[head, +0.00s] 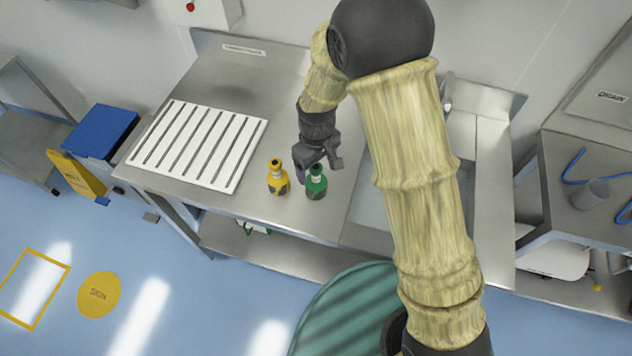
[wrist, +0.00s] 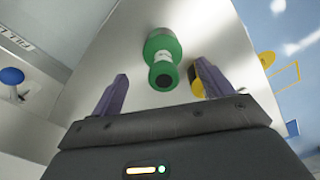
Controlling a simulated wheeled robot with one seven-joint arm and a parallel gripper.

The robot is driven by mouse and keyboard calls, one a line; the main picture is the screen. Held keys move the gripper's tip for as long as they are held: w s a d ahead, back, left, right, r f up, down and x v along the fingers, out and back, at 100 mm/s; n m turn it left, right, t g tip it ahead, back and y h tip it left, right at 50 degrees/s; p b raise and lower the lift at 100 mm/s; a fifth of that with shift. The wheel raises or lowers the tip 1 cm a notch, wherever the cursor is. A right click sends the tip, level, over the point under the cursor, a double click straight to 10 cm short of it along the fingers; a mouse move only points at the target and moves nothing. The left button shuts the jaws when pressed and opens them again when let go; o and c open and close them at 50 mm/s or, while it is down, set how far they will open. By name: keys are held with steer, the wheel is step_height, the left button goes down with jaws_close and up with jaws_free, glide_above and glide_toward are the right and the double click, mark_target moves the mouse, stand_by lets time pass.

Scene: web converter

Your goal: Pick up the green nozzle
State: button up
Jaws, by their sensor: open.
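The green nozzle (head: 316,184) stands upright on the steel counter (head: 290,215), near its front edge. My gripper (head: 318,164) is just above and behind it. In the wrist view, my open gripper (wrist: 160,88) has its two dark fingers apart, with the green nozzle (wrist: 162,58) showing beyond and between the fingertips. I cannot tell whether a finger touches it. The yellow nozzle (head: 278,178) stands just left of the green one; part of it shows behind the right finger in the wrist view (wrist: 196,80).
A white slotted rack (head: 200,145) lies on the counter to the left. A sink (head: 375,205) is to the right, partly hidden by my arm. A blue-lidded bin (head: 100,132) stands left of the counter. The counter behind the nozzles is clear.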

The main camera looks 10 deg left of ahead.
mark_target(316, 178)
steer(key=shift+f, duration=0.1)
steer(key=f+p, duration=0.1)
steer(key=f, duration=0.1)
steer(key=f+p, duration=0.1)
steer(key=shift+s+f, duration=0.35)
steer(key=shift+f, duration=0.65)
steer(key=c, duration=1.1)
